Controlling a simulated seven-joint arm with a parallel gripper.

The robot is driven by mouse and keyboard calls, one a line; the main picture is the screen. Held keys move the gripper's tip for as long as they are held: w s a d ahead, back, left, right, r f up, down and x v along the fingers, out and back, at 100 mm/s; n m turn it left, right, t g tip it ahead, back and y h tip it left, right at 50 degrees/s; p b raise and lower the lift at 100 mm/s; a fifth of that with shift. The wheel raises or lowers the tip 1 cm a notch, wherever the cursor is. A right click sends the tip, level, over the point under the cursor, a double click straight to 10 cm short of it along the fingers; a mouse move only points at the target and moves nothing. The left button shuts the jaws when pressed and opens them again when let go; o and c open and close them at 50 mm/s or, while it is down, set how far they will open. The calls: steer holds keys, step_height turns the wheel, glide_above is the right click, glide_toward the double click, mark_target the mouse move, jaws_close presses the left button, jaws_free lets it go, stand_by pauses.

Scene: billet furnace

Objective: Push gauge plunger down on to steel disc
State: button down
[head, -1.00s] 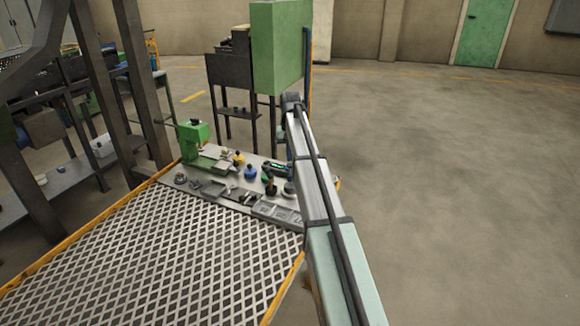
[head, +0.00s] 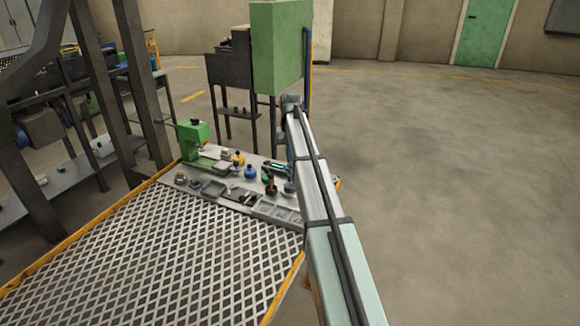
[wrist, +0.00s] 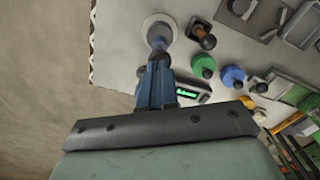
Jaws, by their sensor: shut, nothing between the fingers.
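A pale round piece with a darker round centre (wrist: 157,31) lies at the tips of my gripper (wrist: 158,58) in the wrist view. It looks like the gauge plunger over the steel disc, but I cannot tell the two apart. My gripper's blue fingers are shut together and empty. They point at this round piece; whether they touch it is unclear. A dark box with a lit green readout (wrist: 187,93) sits beside the fingers, partly hidden by them. In the head view the round grey piece (head: 290,188) shows at the bench's right end, beside my arm.
Blue (wrist: 231,76) and green (wrist: 189,62) round-bodied items and a brown-knobbed piece (wrist: 203,35) stand close by. A green press-like machine (head: 195,145) stands at the bench's left end. Grey trays (head: 275,211) line the front edge. The floor right of my arm is clear.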

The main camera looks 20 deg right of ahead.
steer(key=shift+f, duration=1.15)
stand_by(0.4)
stand_by(0.5)
steer(key=shift+r, duration=1.05)
steer(key=shift+r, duration=2.55)
